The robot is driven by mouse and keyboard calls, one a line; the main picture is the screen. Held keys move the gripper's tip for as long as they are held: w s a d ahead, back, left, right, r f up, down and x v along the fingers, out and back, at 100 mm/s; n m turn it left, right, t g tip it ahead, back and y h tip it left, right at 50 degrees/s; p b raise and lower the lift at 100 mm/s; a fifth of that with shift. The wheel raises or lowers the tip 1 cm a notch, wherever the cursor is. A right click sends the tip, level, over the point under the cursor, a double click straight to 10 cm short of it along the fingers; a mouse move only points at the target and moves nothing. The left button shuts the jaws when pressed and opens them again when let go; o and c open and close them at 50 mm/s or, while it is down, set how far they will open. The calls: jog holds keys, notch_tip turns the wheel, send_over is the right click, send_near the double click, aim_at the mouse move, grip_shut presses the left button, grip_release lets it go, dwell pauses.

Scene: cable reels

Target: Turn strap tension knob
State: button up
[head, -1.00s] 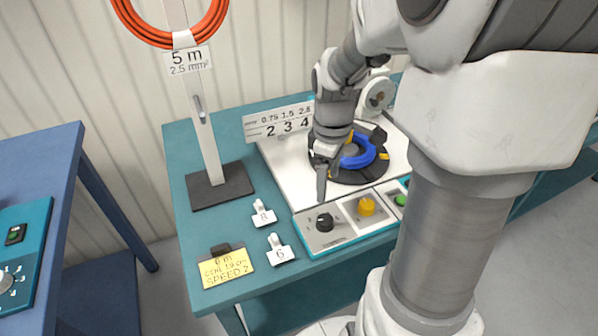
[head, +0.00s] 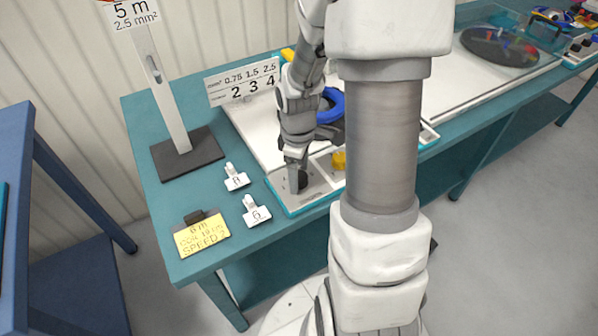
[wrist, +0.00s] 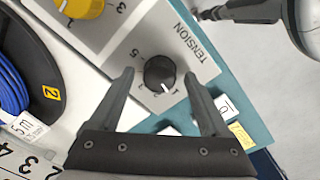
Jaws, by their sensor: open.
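The black tension knob (wrist: 160,73) sits on a grey panel beside the printed word TENSION, with a number scale around it. Its white pointer line faces the lower right in the wrist view, near the 1. My gripper (wrist: 158,74) is open, with one fingertip on each side of the knob; I cannot tell whether they touch it. In the head view my gripper (head: 292,180) points down at the control panel (head: 318,184), and the knob (head: 302,181) is partly hidden behind a finger.
A yellow knob (wrist: 82,5) is on the same panel. A reel with blue cable (wrist: 12,85) lies beside it. Tags 8 (head: 236,178) and 6 (head: 256,212), a yellow note (head: 202,236) and a post on a dark base (head: 188,153) stand on the teal table.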

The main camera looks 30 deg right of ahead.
grip_shut()
dwell(0.4)
jog(key=m, duration=0.4)
jog(key=shift+w, duration=0.1)
jog(key=shift+m, duration=1.9)
grip_release()
